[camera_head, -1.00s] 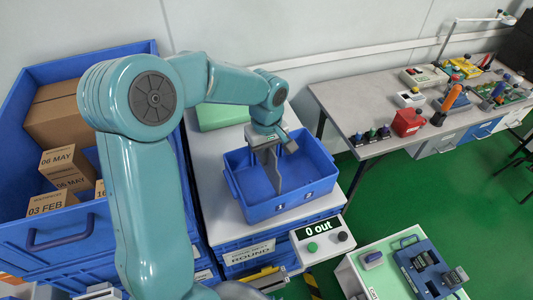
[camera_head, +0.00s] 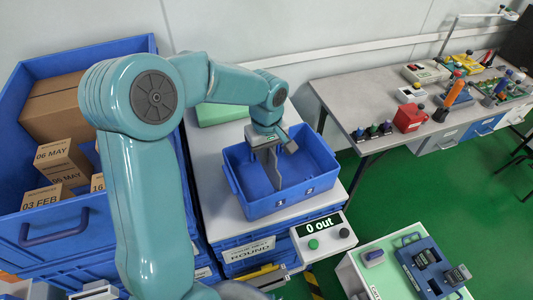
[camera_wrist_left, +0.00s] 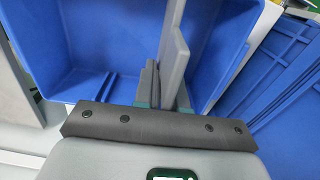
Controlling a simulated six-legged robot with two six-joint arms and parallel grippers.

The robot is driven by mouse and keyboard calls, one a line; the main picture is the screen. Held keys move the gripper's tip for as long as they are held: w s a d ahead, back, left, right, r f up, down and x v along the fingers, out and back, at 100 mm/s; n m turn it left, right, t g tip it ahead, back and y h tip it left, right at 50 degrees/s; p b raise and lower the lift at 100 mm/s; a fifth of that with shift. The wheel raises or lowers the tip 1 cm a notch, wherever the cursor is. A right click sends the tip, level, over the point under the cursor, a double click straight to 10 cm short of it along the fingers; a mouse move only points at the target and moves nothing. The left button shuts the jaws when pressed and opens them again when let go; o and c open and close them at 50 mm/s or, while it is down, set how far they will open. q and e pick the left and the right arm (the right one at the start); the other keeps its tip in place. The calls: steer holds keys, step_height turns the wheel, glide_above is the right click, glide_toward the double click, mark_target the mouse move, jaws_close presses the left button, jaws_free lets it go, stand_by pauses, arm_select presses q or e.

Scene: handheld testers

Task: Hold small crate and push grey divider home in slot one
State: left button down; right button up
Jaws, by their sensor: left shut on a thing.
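The small blue crate (camera_head: 273,206) stands on a white-topped stand, with small numbered marks on its front wall. My left gripper (camera_head: 267,139) reaches over the crate from its back side and is shut on the grey divider (camera_head: 275,169). The divider is inside the crate's outline, roughly upright. In the left wrist view the divider (camera_wrist_left: 175,62) rises from between the fingers (camera_wrist_left: 161,98), against the blue crate wall (camera_wrist_left: 95,40). Ribs of a slot show on the crate floor at left. I cannot tell how deep the divider sits. My right gripper is not in view.
A panel reading "0 out" (camera_head: 320,226) with two buttons stands close in front of the crate. A large blue bin (camera_head: 50,238) with cartons is at left. A green case (camera_head: 222,113) lies behind the crate. A grey table (camera_head: 350,100) with testers is at right.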

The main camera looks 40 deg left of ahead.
mark_target(266, 168)
arm_select(q)
steer(key=shift+f+b, duration=2.45)
steer(key=shift+f, duration=0.55)
steer(key=c, duration=1.1)
jaws_free()
step_height(266, 168, up, 16)
steer(key=shift+r+p, duration=0.25)
steer(key=shift+p, duration=0.7)
steer(key=shift+s+d+f, duration=0.1)
